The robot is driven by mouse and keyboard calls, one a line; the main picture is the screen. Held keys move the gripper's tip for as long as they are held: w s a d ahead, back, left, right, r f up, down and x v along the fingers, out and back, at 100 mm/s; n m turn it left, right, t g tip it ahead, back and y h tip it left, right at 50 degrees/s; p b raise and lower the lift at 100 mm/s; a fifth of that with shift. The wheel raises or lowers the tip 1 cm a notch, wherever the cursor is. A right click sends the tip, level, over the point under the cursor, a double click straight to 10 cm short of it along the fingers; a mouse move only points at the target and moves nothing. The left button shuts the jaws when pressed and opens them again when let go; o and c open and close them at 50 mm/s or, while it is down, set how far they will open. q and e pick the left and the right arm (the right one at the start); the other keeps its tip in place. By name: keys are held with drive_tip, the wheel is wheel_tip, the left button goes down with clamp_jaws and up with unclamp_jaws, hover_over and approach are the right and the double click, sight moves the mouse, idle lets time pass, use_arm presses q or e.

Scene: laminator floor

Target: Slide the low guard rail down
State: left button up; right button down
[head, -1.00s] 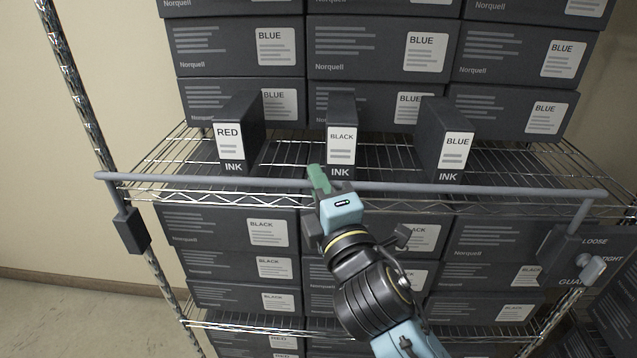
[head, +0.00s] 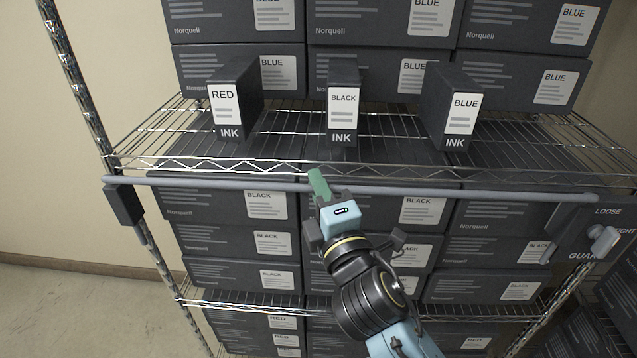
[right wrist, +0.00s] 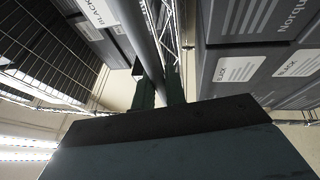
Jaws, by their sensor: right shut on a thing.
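The guard rail (head: 430,190) is a long grey bar across the front of the wire shelving. In the head view it now lies just below the front edge of the wire shelf (head: 240,168). My right gripper (head: 317,185), with green fingers, is shut on the rail left of its middle. In the right wrist view the rail (right wrist: 139,36) runs between the two dark green fingers (right wrist: 160,88). A dark block (head: 124,204) sits at the rail's left end by the post. At the right end is a bracket with a pale knob (head: 604,239). My left gripper is not in view.
Red (head: 229,102), black (head: 342,106) and blue (head: 456,109) ink boxes stand on the wire shelf above the rail. Stacked dark cartons (head: 222,237) fill the shelf below, close behind the rail. Bare floor (head: 70,310) lies at the left.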

drive_tip(key=shift+f, duration=0.45)
drive_tip(key=c, duration=1.7)
unclamp_jaws()
drive_tip(key=shift+o, duration=1.2)
drive_tip(key=shift+r, duration=0.1)
drive_tip(key=shift+s, duration=0.15)
drive_tip(key=v, duration=1.3)
drive_tip(key=shift+b, duration=0.3)
drive_tip(key=shift+d, duration=0.1)
